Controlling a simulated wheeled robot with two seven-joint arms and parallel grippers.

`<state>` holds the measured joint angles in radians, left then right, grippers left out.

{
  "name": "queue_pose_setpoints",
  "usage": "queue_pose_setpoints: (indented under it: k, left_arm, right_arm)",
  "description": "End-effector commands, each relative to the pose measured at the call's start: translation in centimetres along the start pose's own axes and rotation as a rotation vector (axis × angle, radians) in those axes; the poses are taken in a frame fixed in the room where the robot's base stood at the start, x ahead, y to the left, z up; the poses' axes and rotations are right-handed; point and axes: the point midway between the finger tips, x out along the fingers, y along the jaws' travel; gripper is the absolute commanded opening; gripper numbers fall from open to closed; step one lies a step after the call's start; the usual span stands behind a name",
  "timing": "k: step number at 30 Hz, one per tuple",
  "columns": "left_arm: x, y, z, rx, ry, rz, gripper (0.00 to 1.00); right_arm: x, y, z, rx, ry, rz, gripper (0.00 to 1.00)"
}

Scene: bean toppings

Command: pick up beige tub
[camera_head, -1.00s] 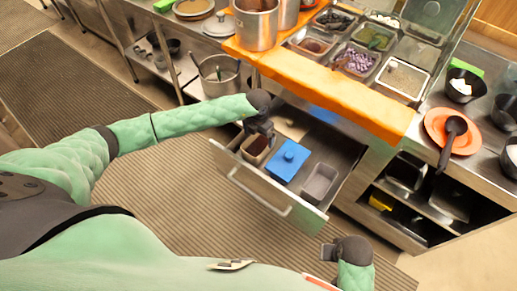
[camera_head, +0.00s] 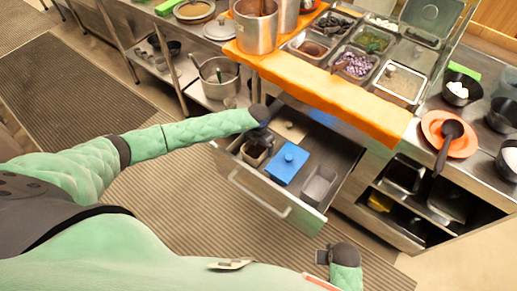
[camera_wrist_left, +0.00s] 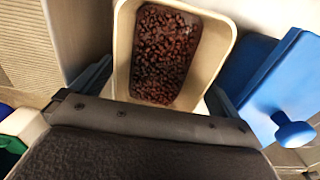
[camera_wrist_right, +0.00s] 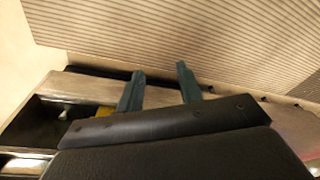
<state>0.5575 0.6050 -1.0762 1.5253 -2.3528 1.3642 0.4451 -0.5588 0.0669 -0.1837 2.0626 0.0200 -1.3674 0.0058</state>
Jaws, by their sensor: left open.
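The beige tub (camera_head: 250,159) stands in the open drawer at its left end. In the left wrist view the tub (camera_wrist_left: 228,52) holds dark red-brown beans. My left gripper (camera_head: 258,144) is right above and at the tub, pointing down, with its jaws open. In the left wrist view its fingers lie on either side of the tub; whether they touch its walls I cannot tell. My right gripper (camera_wrist_right: 160,75) is open and empty, away from the drawer at the lower right of the head view.
The blue lidded tub (camera_head: 287,163) stands close to the right of the beige tub, with a grey tub (camera_head: 319,184) beyond it. The drawer front (camera_head: 262,194) borders them. The counter with its orange board (camera_head: 330,90) overhangs behind.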

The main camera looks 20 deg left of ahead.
Motion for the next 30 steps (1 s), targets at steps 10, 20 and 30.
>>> queue_pose_setpoints:
  k: [10, 20, 30]
  left_arm:
    - [1.7, 0.0, -0.1, 0.001, 0.001, -0.001, 1.00]
    - [1.7, 0.0, -0.1, 0.000, 0.001, -0.001, 0.63]
    - [1.6, 0.0, 0.0, 0.000, -0.001, -0.001, 0.45]
  right_arm:
    - [2.1, 0.2, 0.5, 0.000, -0.002, 0.003, 0.36]
    - [2.1, 0.2, 0.5, 0.000, -0.002, 0.003, 0.36]
    - [2.1, 0.2, 0.5, 0.000, -0.003, 0.003, 0.36]
